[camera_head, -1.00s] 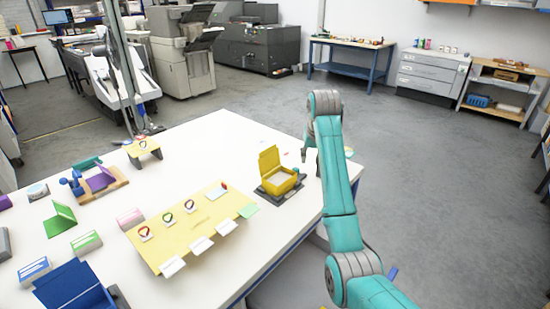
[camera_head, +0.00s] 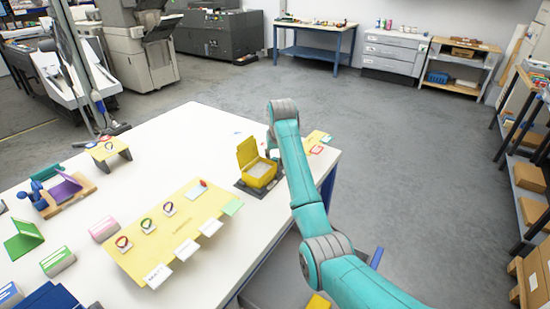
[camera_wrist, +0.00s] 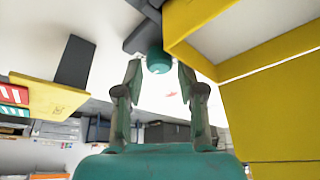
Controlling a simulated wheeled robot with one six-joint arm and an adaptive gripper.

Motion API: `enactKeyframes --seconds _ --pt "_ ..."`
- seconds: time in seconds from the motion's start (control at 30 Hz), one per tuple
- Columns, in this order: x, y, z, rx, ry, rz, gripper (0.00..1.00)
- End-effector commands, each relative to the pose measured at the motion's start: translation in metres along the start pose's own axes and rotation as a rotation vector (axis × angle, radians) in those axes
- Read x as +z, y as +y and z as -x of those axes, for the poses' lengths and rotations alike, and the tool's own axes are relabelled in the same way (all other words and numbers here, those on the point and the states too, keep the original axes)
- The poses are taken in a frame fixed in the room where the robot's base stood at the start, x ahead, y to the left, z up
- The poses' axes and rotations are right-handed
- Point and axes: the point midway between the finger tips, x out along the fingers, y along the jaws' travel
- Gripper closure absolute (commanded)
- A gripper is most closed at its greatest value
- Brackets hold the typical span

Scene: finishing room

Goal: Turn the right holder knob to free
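A teal knob (camera_wrist: 158,61) shows in the wrist view, just beyond and between my fingertips, with a gap on both sides. My gripper (camera_wrist: 160,70) is open and points at it; I cannot tell whether the knob is within the fingers' reach. A yellow open-lidded box (camera_head: 259,173) sits on a dark grey base (camera_head: 252,191) near the table's right edge; its yellow wall (camera_wrist: 215,30) fills the right of the wrist view. A dark grey part (camera_wrist: 142,38) of the base adjoins the knob. In the head view my arm hides the gripper and the knob.
A yellow stand with a red card (camera_head: 317,149) is just right of my arm; it also shows in the wrist view (camera_wrist: 45,93). A yellow mat (camera_head: 185,228) with rings and white cards lies left of the box. The white table (camera_head: 190,135) is clear behind it.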

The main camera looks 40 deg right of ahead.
Motion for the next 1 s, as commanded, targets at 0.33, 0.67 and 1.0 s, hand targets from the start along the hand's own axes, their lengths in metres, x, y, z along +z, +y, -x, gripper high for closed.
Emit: enactKeyframes --seconds 0.33,0.67,1.0 --pt "0.0001 0.0000 -0.0143 0.000 0.000 0.000 0.61" --pt "0.0001 0.0000 -0.0139 0.000 0.000 0.000 1.00" --pt "0.0000 0.0007 -0.0138 -0.015 0.000 0.035 1.00"
